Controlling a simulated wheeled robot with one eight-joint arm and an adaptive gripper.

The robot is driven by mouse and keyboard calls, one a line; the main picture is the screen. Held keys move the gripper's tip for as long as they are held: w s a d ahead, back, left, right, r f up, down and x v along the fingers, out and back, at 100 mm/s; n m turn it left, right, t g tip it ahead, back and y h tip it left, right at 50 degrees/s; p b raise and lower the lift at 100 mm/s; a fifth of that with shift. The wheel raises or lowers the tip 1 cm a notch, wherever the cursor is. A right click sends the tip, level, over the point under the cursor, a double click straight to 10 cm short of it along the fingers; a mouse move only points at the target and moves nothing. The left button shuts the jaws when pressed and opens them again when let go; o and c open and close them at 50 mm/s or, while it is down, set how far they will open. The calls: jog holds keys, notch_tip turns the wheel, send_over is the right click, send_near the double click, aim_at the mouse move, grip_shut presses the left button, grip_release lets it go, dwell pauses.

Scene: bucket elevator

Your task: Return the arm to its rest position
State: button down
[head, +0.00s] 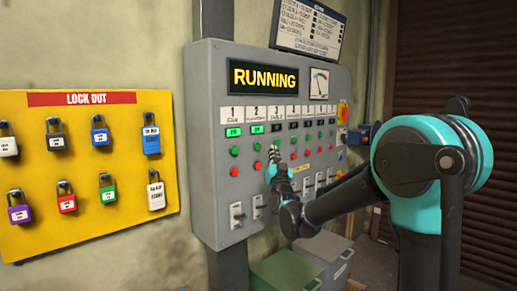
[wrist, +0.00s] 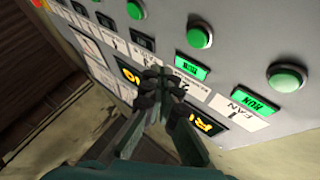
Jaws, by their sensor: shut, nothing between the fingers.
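My gripper (head: 272,155) is shut and empty, in front of the grey control panel (head: 210,140) near its third column, just below the row of small lamps. My arm (head: 340,197) reaches out to the panel from the right. In the wrist view my gripper's fingertips (wrist: 158,78) meet close to the panel face. The gap between fingertips and panel cannot be judged. The display (head: 264,78) reads RUNNING. The lamps for column 1 (head: 233,132) and column 2 (head: 256,129) are lit green; in the wrist view they read RUN.
A yellow lockout board (head: 85,235) with several padlocks hangs at left. A notice board (head: 307,28) is above the panel. Handles (head: 237,213) line the panel's lower edge. Green and grey boxes (head: 285,272) stand below. A brown shutter (head: 445,80) is at right.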

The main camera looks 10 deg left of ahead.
dwell(0.3)
jog(key=s+d+f+n+g+h, duration=0.1)
jog(key=s+d+f+g, duration=0.2)
jog(key=d+f, duration=0.35)
jog(key=s+d+f+g, duration=0.3)
jog(key=s+f, duration=0.1)
jog(key=f, duration=0.5)
jog(key=s+d+f+n+g+h, duration=0.1)
jog(key=s+d+f+g, duration=0.2)
jog(key=d+f, duration=0.3)
jog(key=s+d+f+m+g+h, duration=0.1)
jog(key=s+d+f+g, duration=0.3)
jog(key=s+f, duration=0.6)
jog(key=s+d+f+m+g+h, duration=0.1)
jog(key=s+d+f+g, duration=0.4)
jog(key=s, duration=1.1)
jog(key=d+f+h, duration=0.1)
jog(key=d+f, duration=0.2)
jog(key=f, duration=0.3)
jog(key=shift+s+d+g+h, duration=0.2)
jog(key=shift+g+h, duration=0.1)
jog(key=shift+h, duration=0.1)
